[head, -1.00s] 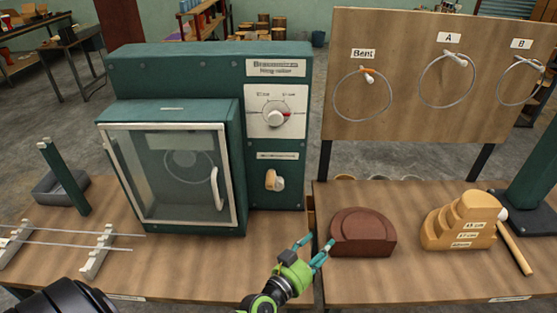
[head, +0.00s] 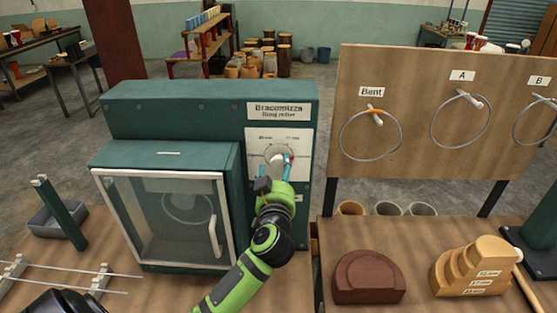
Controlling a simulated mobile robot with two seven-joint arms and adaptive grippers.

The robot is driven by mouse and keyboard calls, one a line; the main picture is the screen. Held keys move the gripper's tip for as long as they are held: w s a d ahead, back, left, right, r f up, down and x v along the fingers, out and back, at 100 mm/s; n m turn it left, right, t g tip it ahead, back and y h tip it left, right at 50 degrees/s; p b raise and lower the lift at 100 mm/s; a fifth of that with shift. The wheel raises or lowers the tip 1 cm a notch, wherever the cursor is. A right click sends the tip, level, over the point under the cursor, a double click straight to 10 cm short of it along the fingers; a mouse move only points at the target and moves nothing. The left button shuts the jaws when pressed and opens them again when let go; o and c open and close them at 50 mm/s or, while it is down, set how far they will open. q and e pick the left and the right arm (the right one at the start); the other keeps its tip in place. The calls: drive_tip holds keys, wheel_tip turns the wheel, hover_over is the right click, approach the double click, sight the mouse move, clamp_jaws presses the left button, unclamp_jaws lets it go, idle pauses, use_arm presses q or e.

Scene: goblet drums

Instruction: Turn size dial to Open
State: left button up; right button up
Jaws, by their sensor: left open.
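The size dial (head: 277,162) is a round knob on a white plate (head: 301,140) at the upper right front of the green ring roller (head: 215,94). Small lettering sits above the dial, too small to read surely. My left gripper (head: 275,163) is at the dial, its teal fingers spread to either side of the knob. It is open; I cannot tell whether the fingers touch the knob. The gripper and wrist hide the lower part of the dial and the lower switch. My right gripper is not in view.
The roller's glass door (head: 165,218) with its white handle (head: 213,237) is shut, left of my arm. A board (head: 420,130) with hanging rings stands at the right. A brown block (head: 369,277) and a stepped wooden block (head: 472,267) lie on the right table.

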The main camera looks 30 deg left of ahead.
sight(278, 165)
use_arm(q)
drive_tip(key=x, duration=0.4)
drive_tip(key=shift+f, duration=0.15)
drive_tip(key=shift+s+d, duration=0.1)
drive_tip(key=shift+c, duration=0.4)
drive_tip(key=c, duration=1.1)
